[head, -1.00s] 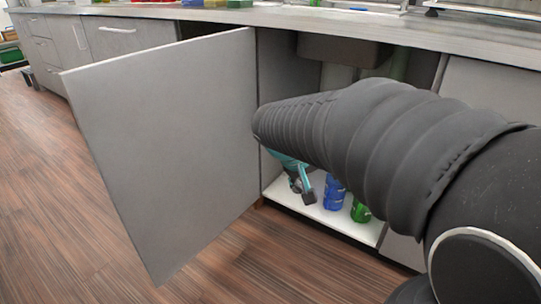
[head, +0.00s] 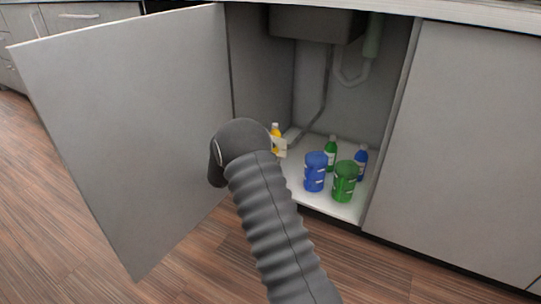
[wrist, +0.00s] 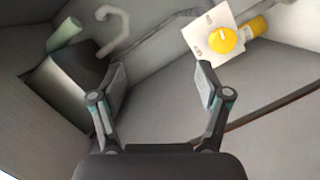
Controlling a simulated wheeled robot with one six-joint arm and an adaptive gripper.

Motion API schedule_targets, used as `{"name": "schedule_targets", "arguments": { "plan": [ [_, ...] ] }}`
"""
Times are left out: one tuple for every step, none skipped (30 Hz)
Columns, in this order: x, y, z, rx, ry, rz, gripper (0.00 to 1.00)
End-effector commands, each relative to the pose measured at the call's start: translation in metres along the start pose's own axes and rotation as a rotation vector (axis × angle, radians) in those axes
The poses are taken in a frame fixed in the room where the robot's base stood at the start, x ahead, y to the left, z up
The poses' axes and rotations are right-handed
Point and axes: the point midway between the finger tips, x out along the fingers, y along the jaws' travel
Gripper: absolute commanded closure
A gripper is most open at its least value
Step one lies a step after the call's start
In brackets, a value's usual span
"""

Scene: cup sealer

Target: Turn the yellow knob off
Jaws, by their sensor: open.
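The yellow knob (wrist: 222,39) is mounted on a small white plate (wrist: 197,36) with markings, in the upper right of the wrist view. A small white piece (head: 280,147), likely the same plate, shows just right of my arm in the head view; the knob cannot be made out there. My gripper (wrist: 160,73) is open and empty in the wrist view. Its right finger is just below and left of the plate in the picture, apparently not around the knob; whether it touches the plate is unclear. In the head view my arm hides the gripper.
The cabinet door (head: 125,130) stands open on the left. Inside are a blue can (head: 315,172), a green can (head: 344,181), a green bottle (head: 330,155), a blue bottle (head: 361,163) and a yellow bottle (head: 275,130). The sink basin (head: 315,24) and pipes hang above.

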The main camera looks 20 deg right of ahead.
Motion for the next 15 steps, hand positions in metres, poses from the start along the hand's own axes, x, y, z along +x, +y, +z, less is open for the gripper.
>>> {"name": "schedule_targets", "arguments": {
  "plan": [
    [0.005, -0.029, 0.004, -0.003, 0.04, 0.003, 0.24],
    [0.007, -0.041, 0.004, 0.001, 0.065, 0.005, 0.24],
    [0.009, -0.056, 0.004, 0.006, 0.096, 0.007, 0.24],
    [0.01, -0.066, 0.004, 0.011, 0.118, 0.007, 0.24],
    [0.011, -0.076, 0.004, 0.014, 0.137, 0.006, 0.24],
    [0.012, -0.088, 0.005, 0.018, 0.161, 0.004, 0.24],
    [0.012, -0.095, 0.005, 0.022, 0.178, 0.003, 0.24],
    [0.013, -0.102, 0.006, 0.024, 0.19, 0.001, 0.24],
    [0.013, -0.108, 0.006, 0.028, 0.206, 0.0, 0.24],
    [0.013, -0.113, 0.006, 0.03, 0.215, -0.001, 0.24],
    [0.013, -0.116, 0.006, 0.032, 0.223, -0.002, 0.24],
    [0.013, -0.118, 0.006, 0.035, 0.23, -0.003, 0.24],
    [0.014, -0.12, 0.006, 0.036, 0.233, -0.003, 0.24],
    [0.016, -0.121, 0.006, 0.036, 0.235, -0.004, 0.24],
    [0.018, -0.122, 0.006, 0.037, 0.237, -0.004, 0.24]
  ]
}}
